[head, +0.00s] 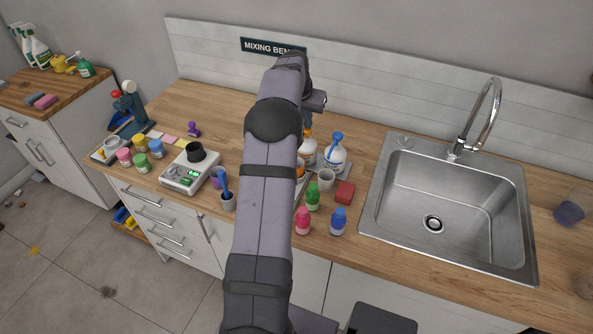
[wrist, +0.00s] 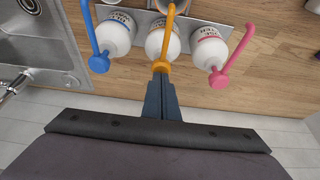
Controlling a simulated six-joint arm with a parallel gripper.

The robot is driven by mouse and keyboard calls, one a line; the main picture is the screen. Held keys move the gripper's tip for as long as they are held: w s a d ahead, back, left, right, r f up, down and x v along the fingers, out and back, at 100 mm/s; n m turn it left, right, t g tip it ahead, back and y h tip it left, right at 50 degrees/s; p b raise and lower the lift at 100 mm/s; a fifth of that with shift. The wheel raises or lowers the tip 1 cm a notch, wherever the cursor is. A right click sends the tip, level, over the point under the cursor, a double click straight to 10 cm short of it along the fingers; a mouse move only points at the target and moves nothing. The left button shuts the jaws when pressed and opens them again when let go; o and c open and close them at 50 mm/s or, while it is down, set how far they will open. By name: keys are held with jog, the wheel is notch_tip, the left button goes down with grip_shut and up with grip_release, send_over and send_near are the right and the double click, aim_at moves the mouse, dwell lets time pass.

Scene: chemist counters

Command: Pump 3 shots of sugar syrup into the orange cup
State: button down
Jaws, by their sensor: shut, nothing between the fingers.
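Three white pump bottles stand in a row in the wrist view: one with a blue pump (wrist: 92,35), one with an orange-yellow pump (wrist: 166,35) and one with a pink pump (wrist: 236,50). An orange rim, possibly the orange cup (head: 300,171), shows partly beside my arm.
The sink (head: 448,200) lies to the right. A scale (head: 188,175) and several jars stand left. The white backsplash is close behind.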

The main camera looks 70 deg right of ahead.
jog(key=shift+a+f, duration=0.1)
jog(key=shift+f, duration=0.35)
jog(key=shift+r, duration=0.1)
jog(key=shift+r+p, duration=0.95)
jog(key=shift+r, duration=0.25)
notch_tip(320, 180, up, 6)
jog(key=p, duration=0.5)
dwell(0.4)
